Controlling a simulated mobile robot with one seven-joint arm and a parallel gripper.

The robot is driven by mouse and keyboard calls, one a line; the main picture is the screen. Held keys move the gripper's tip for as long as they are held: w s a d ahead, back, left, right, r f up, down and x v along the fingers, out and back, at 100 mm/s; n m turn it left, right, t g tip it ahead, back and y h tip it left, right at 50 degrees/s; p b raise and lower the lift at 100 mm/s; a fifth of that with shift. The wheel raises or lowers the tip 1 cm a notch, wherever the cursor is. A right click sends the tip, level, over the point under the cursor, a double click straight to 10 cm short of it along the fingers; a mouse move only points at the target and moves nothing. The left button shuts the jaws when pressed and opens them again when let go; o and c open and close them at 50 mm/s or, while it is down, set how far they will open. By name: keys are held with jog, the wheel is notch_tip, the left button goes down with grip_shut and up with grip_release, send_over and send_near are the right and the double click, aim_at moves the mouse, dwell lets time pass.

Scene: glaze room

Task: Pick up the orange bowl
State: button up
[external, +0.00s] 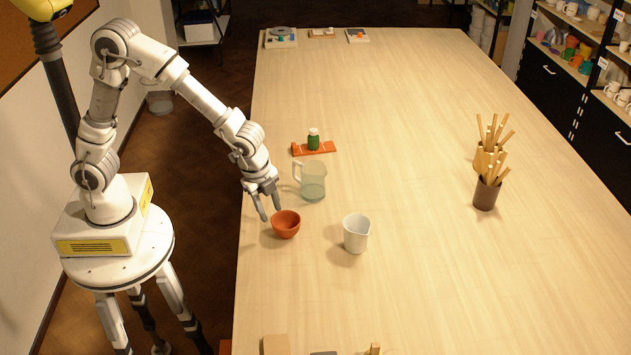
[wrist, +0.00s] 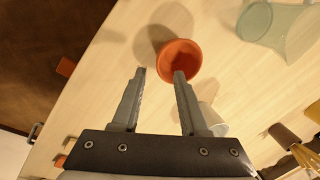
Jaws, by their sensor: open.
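The orange bowl (external: 286,224) stands upright on the wooden table near its left edge. My gripper (external: 271,214) is open and empty, just above and to the left of the bowl. In the wrist view the bowl (wrist: 180,61) lies beyond the fingertips, mostly ahead of the right finger, whose tip overlaps its lower rim. The space between the fingers of my gripper (wrist: 160,75) shows bare table and part of the bowl's left side. I cannot tell whether the right finger touches the bowl.
A green bottle (external: 313,139) sits on an orange board (external: 318,149). The table's middle is clear.

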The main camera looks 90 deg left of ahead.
aim_at(275, 227)
jog(key=shift+w+a+f, duration=0.1)
jog(key=shift+w+f, duration=0.1)
jog(key=shift+f, duration=1.05)
jog(key=shift+w+f, duration=0.25)
jog(key=shift+f, duration=0.95)
jog(key=shift+w+a+f, duration=0.1)
jog(key=shift+w+f, duration=0.1)
jog(key=shift+f, duration=1.05)
grip_shut()
